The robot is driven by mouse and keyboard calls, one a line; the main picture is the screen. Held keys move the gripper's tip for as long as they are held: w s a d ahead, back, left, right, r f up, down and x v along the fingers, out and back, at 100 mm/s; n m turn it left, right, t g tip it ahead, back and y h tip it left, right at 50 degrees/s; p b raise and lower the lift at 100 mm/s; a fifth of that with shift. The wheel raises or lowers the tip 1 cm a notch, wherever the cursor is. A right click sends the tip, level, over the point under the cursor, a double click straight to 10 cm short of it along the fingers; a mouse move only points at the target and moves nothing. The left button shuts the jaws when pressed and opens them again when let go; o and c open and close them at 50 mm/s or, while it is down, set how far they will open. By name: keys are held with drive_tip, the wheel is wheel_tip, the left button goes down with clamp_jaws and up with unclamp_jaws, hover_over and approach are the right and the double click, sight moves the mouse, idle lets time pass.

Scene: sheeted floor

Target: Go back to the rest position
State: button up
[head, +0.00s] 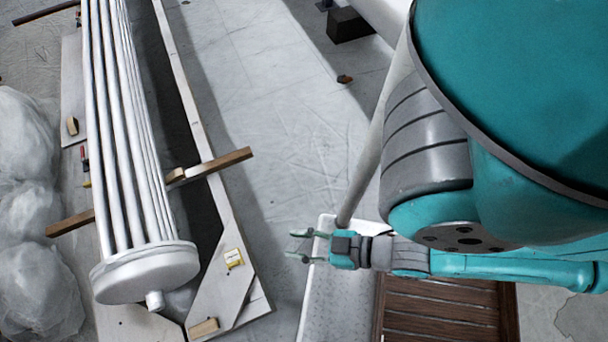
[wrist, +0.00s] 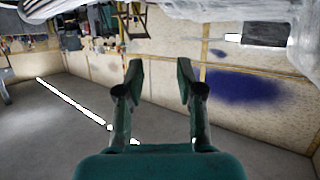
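My gripper (head: 306,245) is near the bottom middle of the head view, pointing left, above a white speckled surface. In the wrist view my gripper (wrist: 158,85) shows its two fingers apart with nothing between them. Its fingers are open and touch nothing that I can see. My teal and grey arm fills the right side of the head view and hides much of the floor there.
A bundle of pale tubes with a round end plate (head: 146,272) lies at left on boards with wooden blocks. Plastic-wrapped bundles (head: 38,282) are at far left. A white speckled panel (head: 325,300) and brown slatted wood (head: 440,317) lie below my arm. Sheeted floor (head: 270,110) is mostly clear between.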

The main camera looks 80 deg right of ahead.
drive_tip(key=shift+t, duration=0.5)
drive_tip(key=r, duration=0.4)
drive_tip(key=shift+s, duration=0.4)
drive_tip(key=shift+o, duration=0.2)
drive_tip(key=n+g, duration=0.7)
drive_tip(key=g, duration=0.7)
hover_over(233, 263)
drive_tip(key=f, duration=4)
drive_tip(key=shift+s+f, duration=0.15)
drive_tip(key=shift+s, duration=0.25)
drive_tip(key=shift+w+g, duration=0.4)
drive_tip(key=shift+f, duration=4.9)
